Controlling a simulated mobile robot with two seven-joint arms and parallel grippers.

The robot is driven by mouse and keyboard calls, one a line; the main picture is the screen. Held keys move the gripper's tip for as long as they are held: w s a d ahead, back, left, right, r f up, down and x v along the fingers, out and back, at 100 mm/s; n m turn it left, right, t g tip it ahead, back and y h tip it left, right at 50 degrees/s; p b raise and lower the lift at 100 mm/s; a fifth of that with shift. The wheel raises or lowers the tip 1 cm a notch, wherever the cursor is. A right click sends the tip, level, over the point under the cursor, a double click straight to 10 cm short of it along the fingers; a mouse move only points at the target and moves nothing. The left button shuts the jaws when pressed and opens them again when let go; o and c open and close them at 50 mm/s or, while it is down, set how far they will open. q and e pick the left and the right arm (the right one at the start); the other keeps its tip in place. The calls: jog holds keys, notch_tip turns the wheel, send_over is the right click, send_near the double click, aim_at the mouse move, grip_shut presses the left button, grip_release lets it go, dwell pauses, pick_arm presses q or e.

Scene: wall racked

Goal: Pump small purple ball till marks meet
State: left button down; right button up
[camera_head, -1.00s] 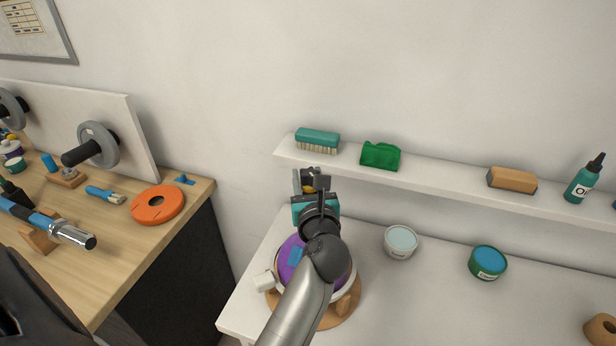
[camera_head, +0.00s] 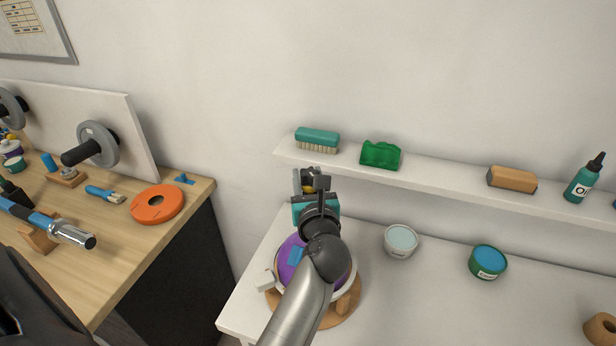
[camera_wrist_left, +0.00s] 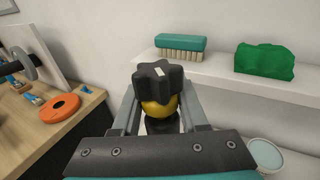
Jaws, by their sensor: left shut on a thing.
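My left gripper (camera_head: 311,182) reaches in over the white bench and is shut on a black star-shaped knob (camera_wrist_left: 160,80) with a white mark on top. In the left wrist view the knob sits between the two fingers, above a round yellow part (camera_wrist_left: 160,108). A purple ball (camera_head: 290,268) with a blue patch (camera_head: 297,255) sits under my left forearm on a round wooden base (camera_head: 340,312). My arm hides much of the ball. A small white piece (camera_head: 265,279) sticks out at its left. I cannot make out a pair of marks. My right gripper is out of view.
A white shelf (camera_head: 430,178) behind holds a teal brush (camera_head: 317,140), a green block (camera_head: 380,155), a brown block (camera_head: 512,179) and a bottle (camera_head: 584,178). Two tins (camera_head: 400,241) (camera_head: 487,262) stand right of the ball. A wooden bench (camera_head: 125,225) with an orange ring (camera_head: 157,204) is at left.

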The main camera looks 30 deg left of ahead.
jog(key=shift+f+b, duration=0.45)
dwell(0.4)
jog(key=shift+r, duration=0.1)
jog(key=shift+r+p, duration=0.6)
jog(key=shift+p, duration=0.1)
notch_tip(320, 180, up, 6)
jog(key=p, duration=0.6)
dwell(0.5)
